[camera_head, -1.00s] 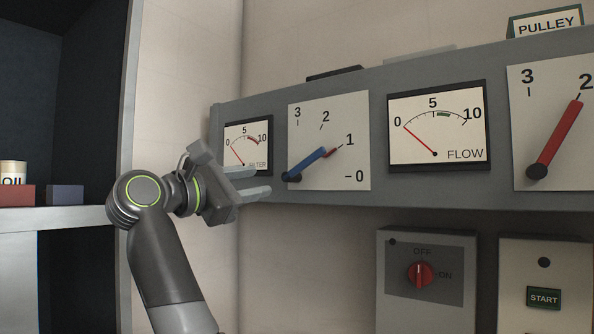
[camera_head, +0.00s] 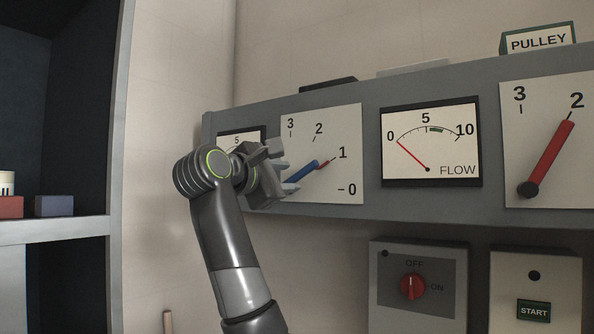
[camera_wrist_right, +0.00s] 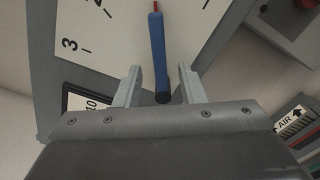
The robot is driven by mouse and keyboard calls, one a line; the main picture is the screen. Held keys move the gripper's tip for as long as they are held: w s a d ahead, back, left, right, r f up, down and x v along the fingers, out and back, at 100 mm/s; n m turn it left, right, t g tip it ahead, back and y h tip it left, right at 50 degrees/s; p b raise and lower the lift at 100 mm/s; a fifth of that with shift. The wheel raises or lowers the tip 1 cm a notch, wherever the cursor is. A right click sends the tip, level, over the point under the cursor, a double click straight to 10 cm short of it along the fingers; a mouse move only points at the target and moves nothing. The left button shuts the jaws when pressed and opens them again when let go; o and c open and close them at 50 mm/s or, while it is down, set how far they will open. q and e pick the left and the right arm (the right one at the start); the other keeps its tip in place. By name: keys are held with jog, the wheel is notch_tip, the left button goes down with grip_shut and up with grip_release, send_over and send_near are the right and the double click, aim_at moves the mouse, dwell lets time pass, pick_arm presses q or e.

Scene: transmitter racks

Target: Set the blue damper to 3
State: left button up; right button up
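The blue damper lever (camera_head: 303,171) is on a white dial plate (camera_head: 345,115) marked 0 to 3, and its red tip points at the 1. My right gripper (camera_head: 283,175) is at the lever's pivot end, hiding that end in the head view. In the right wrist view, the blue lever (camera_wrist_right: 157,45) runs between the two separated fingers of my right gripper (camera_wrist_right: 159,72), with a gap on either side. Its dark round pivot end shows between them. My left gripper is not in view.
The FLOW gauge (camera_head: 430,145) is right of the blue dial, and a red lever (camera_head: 550,155) pointing near 2 is farther right. Below are a red OFF/ON knob (camera_head: 413,286) and a START button (camera_head: 533,310). My gripper partly covers a small gauge (camera_head: 232,138) at left.

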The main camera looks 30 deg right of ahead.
aim_at(296, 177)
jog(key=shift+p+x, duration=0.55)
jog(key=shift+x, duration=1.85)
grip_shut()
